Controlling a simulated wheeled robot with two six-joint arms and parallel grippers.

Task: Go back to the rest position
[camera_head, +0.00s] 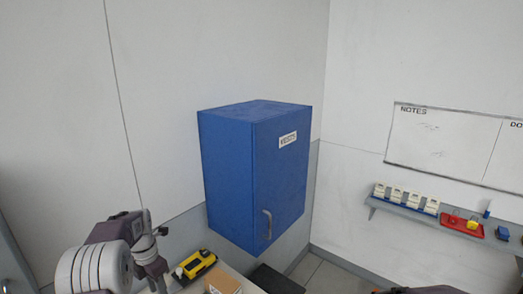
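My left arm comes in at the lower left, with a purple-grey link and pale joints. It bends down past the bottom edge, and its gripper is out of frame. Only a small bit of my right arm shows at the bottom edge, right of the middle. My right gripper is out of frame too. I cannot see whether either gripper holds anything.
A blue wall cabinet (229,175) with a closed door and grey handle hangs in the middle. Below are a yellow and black device (194,266) and a cardboard box (222,283). A shelf (400,209) with chargers and a red tray (461,224) is at right, under a whiteboard (447,145).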

